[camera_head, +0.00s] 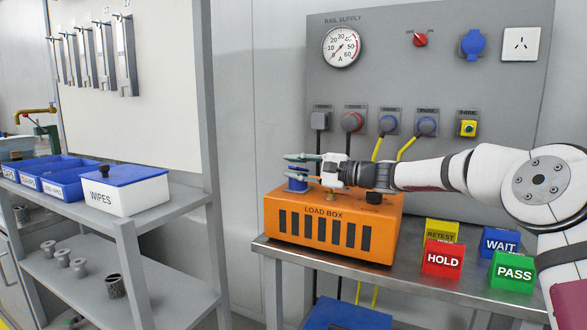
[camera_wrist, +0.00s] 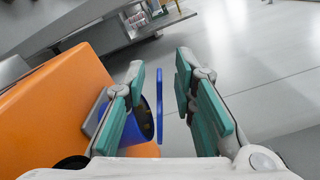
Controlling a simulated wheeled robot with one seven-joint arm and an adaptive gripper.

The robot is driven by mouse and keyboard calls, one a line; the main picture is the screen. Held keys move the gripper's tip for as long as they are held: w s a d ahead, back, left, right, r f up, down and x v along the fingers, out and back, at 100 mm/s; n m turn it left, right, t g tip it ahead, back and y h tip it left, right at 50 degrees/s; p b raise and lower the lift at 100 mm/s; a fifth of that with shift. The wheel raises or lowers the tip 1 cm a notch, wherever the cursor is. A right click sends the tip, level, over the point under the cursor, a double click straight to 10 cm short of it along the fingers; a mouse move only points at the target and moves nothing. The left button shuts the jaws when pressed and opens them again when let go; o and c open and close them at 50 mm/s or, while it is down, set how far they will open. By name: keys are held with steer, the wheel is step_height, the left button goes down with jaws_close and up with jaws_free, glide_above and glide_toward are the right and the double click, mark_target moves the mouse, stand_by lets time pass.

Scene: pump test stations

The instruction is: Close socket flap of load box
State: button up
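The orange load box (camera_head: 325,240) stands on the metal bench, and its side fills the left of the wrist view (camera_wrist: 50,105). Its blue socket (camera_head: 297,186) is on top at the left end; in the wrist view the socket (camera_wrist: 143,122) is partly hidden behind a finger. The blue flap (camera_wrist: 160,105) shows nearly edge-on, standing open off the socket mouth. My gripper (camera_head: 300,158) is over the socket end of the box. In the wrist view my gripper (camera_wrist: 160,68) is open, with teal-padded fingers either side of the flap. I cannot tell whether a finger touches it.
Red HOLD (camera_head: 443,260), green PASS (camera_head: 513,270), yellow RETEST (camera_head: 441,231) and blue WAIT (camera_head: 500,241) blocks stand right of the load box. Yellow cables (camera_head: 405,148) hang from the rail panel behind. A shelf with a WIPES box (camera_head: 125,195) is at left.

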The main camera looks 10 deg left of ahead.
steer(key=v, duration=1.1)
steer(key=shift+d, duration=0.15)
